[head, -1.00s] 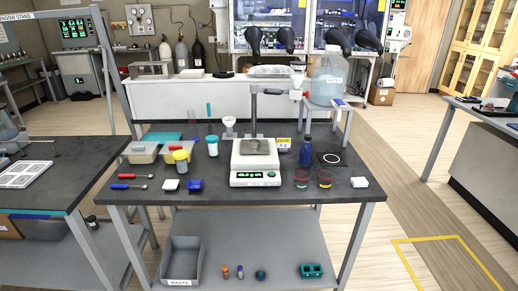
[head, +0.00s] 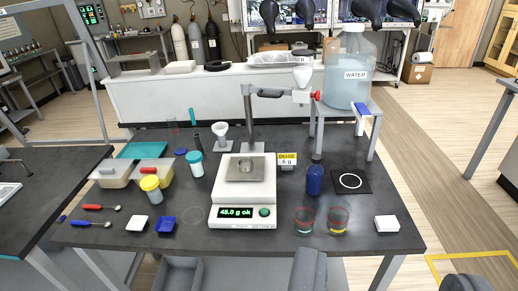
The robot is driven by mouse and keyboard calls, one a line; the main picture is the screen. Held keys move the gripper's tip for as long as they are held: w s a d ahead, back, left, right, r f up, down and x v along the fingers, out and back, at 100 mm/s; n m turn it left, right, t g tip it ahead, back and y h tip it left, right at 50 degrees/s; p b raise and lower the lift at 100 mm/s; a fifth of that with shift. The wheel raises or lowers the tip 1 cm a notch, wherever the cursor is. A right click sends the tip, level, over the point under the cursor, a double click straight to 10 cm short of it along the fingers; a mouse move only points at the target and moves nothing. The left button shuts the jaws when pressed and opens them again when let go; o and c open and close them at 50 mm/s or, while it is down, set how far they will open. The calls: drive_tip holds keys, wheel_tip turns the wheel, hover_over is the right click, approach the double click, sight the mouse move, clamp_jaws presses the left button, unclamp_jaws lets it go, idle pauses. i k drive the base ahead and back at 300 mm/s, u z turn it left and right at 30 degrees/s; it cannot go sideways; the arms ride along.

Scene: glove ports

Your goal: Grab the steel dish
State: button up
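A small steel dish (head: 245,166) sits on the pan of the white balance (head: 241,213) in the middle of the table. The balance display is lit green and seems to read 45.0 g ok. My gripper (head: 386,270) shows at the bottom edge as two dark grey fingers, wide apart with nothing seen between them. It is to the lower right of the balance, apart from the dish. Most of the gripper is cut off by the frame.
A funnel stand (head: 250,118) rises behind the dish. A blue bottle (head: 315,178) and two red-rimmed glass dishes (head: 338,221) stand right of the balance. Jars, tubs and spoons lie left. A large water jug (head: 348,75) stands on a raised shelf behind.

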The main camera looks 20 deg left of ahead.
sight(245, 165)
drive_tip(key=u, duration=0.5)
drive_tip(key=i, duration=1.15)
drive_tip(key=u, duration=0.85)
drive_tip(key=k, duration=0.7)
drive_tip(key=u, duration=0.2)
drive_tip(key=i, duration=0.75)
drive_tip(key=z, duration=0.1)
